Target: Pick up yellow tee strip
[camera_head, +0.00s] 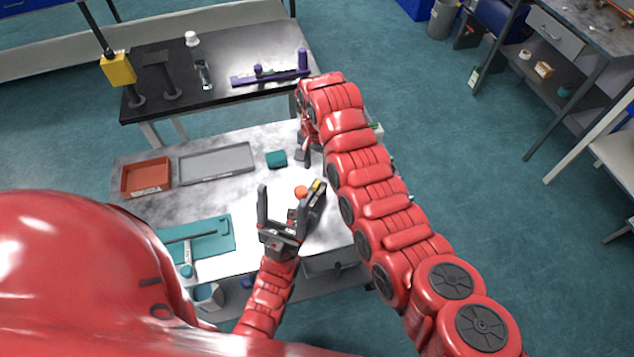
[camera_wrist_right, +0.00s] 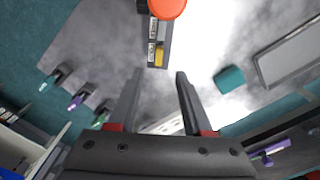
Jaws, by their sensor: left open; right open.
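I see a small yellow piece (camera_head: 317,186) at the end of a dark narrow block on the near table. It also shows in the right wrist view (camera_wrist_right: 159,57), beside white labels. I cannot tell if it is the yellow tee strip; no clear T shape shows. My right gripper (camera_wrist_right: 160,74) is open and empty, pointing down over the table, with the yellow piece appearing just beyond its fingertips. In the head view it is partly hidden by my right arm. My left gripper (camera_head: 282,204) is open and empty, left of the dark block.
An orange round knob (camera_head: 301,192) is by the block. The table also bears a teal block (camera_head: 276,158), a grey tray (camera_head: 252,149), a red-brown tray (camera_head: 168,177) and a teal mat (camera_head: 228,222). Purple (camera_wrist_right: 75,103) and teal (camera_wrist_right: 47,84) pieces sit along the table edge.

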